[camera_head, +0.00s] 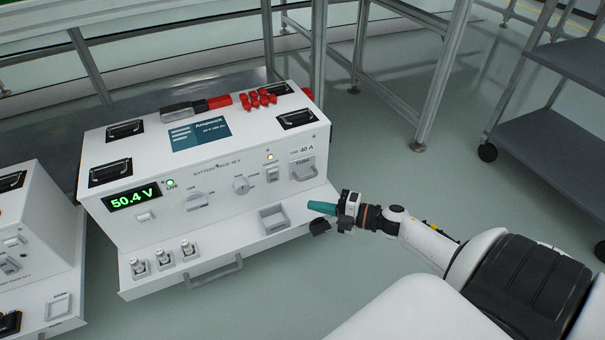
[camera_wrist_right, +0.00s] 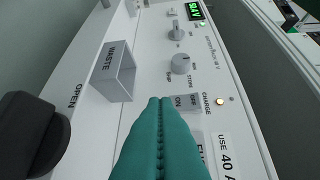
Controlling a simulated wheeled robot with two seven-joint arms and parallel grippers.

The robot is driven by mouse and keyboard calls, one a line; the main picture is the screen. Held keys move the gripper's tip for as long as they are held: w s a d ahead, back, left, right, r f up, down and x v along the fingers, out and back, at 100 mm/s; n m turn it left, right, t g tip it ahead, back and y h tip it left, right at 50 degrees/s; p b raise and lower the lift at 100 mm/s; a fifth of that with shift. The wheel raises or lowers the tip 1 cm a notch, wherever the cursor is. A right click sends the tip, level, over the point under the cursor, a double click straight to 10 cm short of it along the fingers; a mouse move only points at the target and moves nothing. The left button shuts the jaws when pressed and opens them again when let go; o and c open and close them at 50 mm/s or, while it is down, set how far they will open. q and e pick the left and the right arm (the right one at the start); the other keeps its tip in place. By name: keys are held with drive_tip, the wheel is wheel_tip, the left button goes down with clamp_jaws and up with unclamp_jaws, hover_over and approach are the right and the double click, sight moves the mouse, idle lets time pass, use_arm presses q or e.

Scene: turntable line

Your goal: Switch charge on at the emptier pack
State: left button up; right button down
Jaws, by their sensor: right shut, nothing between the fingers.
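A white battery pack (camera_head: 225,205) stands in the middle of the head view. Its green display (camera_head: 132,196) reads 50.4 V. Its charge switch (camera_head: 271,174) sits on the right of the front, below a lit amber lamp (camera_head: 269,157). In the right wrist view the charge switch (camera_wrist_right: 186,102) bears OFF and ON marks; which side is pressed I cannot tell. A second white pack (camera_head: 45,190) is cut off at the left; its reading is not visible. My right gripper (camera_head: 312,205) is shut and empty, its teal fingertips (camera_wrist_right: 160,100) in front of the first pack, near the switch. My left gripper is not in view.
The first pack's front ledge holds a waste bin (camera_head: 273,219) and several small fittings (camera_head: 164,257). Dials (camera_head: 242,185) and a 40 A fuse panel (camera_head: 303,168) flank the switch. A grey cart (camera_head: 560,140) stands right. Floor between is clear.

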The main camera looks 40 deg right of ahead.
drive_tip(key=shift+f+v, duration=0.2)
drive_tip(key=shift+v, duration=0.85)
